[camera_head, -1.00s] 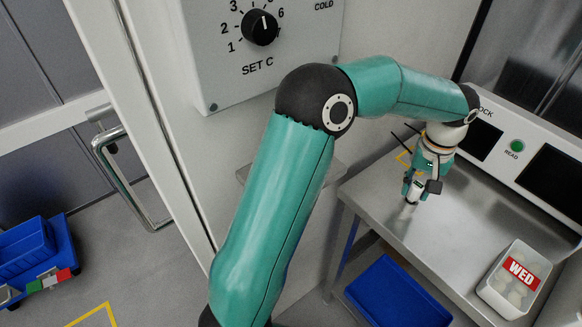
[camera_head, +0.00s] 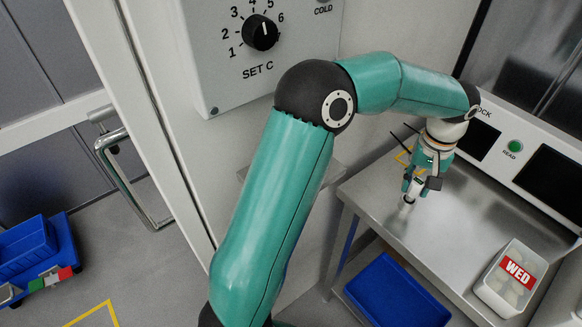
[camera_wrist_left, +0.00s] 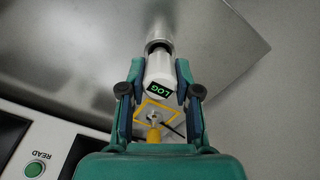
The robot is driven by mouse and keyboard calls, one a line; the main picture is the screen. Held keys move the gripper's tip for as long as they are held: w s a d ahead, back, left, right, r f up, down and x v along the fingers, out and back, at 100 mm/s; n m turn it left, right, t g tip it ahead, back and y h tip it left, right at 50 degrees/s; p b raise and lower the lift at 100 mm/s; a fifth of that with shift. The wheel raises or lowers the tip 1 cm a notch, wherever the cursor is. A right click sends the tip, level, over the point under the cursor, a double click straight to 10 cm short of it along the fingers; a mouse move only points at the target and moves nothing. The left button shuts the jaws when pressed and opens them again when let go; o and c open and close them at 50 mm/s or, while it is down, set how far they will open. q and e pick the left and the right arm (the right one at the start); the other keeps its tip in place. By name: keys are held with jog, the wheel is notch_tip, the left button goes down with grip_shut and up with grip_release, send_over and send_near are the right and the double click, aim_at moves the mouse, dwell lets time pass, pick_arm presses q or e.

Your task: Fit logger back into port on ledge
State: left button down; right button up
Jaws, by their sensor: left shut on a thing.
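The logger (camera_wrist_left: 159,72) is a white body with a dark LOG label in green letters. My left gripper (camera_wrist_left: 157,88) is shut on it, with a finger on each side. A metallic cylinder (camera_wrist_left: 159,24) shows beyond the logger's far end in the wrist view. In the head view my left gripper (camera_head: 414,185) points down over the steel ledge (camera_head: 440,225), with the pale logger end (camera_head: 406,206) below it. I cannot tell whether that end touches the ledge. A yellow square outline (camera_wrist_left: 172,106) lies behind the gripper, with a small fitting (camera_wrist_left: 153,117) inside it; the port is not clear.
A white tub marked WED (camera_head: 511,280) stands at the ledge's front right. A panel with a green READ button (camera_head: 516,146) and dark screens runs along the back. A blue crate (camera_head: 398,293) sits below the ledge. The ledge between gripper and tub is clear.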

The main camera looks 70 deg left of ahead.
aim_at(419, 182)
pick_arm(q)
jog(key=shift+r+p, duration=1.8)
jog(key=shift+r, duration=0.55)
pick_arm(e)
jog(key=shift+r, duration=1.95)
pick_arm(q)
jog(key=shift+d, duration=0.1)
